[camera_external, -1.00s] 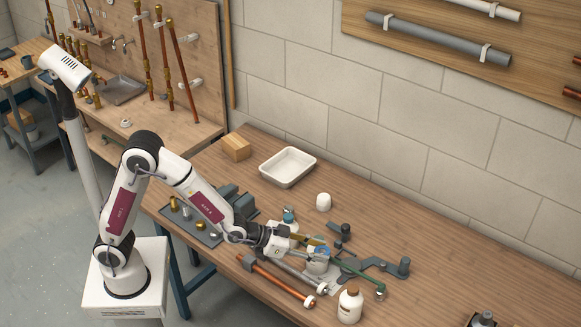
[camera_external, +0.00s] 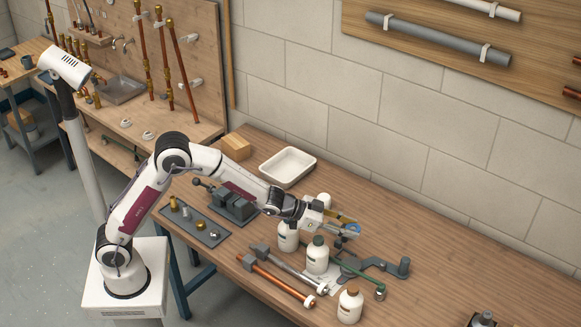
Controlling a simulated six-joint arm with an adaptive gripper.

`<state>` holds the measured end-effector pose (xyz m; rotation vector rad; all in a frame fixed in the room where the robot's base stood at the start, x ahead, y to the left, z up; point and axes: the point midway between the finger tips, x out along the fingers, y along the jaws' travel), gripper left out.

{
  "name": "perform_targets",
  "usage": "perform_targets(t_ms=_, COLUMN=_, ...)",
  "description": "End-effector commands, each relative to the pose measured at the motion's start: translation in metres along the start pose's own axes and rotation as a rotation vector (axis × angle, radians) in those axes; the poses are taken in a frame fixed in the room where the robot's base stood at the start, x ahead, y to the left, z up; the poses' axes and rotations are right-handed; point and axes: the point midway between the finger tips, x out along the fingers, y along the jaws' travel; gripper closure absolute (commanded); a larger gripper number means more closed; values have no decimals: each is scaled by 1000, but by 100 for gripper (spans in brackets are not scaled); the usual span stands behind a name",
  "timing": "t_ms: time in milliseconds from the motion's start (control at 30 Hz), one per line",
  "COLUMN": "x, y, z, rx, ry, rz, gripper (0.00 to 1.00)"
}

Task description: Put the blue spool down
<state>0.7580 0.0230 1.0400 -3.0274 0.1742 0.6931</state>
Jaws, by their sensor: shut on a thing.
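My gripper (camera_external: 344,224) is shut on a small blue spool (camera_external: 353,228) and holds it above the workbench, behind and to the right of a green-capped white bottle (camera_external: 317,255). The fingers hide part of the spool, so only a small blue patch shows. The spool looks clear of the bench top (camera_external: 440,245), though its exact height cannot be told.
A second white bottle (camera_external: 288,236) stands close under my wrist. A brown-capped bottle (camera_external: 349,305) stands at the front. Copper pipe (camera_external: 276,281) and a grey wrench (camera_external: 382,267) lie nearby. A white tray (camera_external: 287,167) sits behind. The bench's right side is mostly clear.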

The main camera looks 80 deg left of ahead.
Motion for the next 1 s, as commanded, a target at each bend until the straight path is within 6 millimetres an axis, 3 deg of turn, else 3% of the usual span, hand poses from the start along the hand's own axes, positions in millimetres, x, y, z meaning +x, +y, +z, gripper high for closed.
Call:
perform_targets(t_ms=633, x=36, y=-86, z=11, rx=19, ry=-1, rz=35, gripper=79)
perform_targets(t_ms=1000, x=50, y=-174, z=43, rx=26, ry=-2, rz=46, gripper=79)
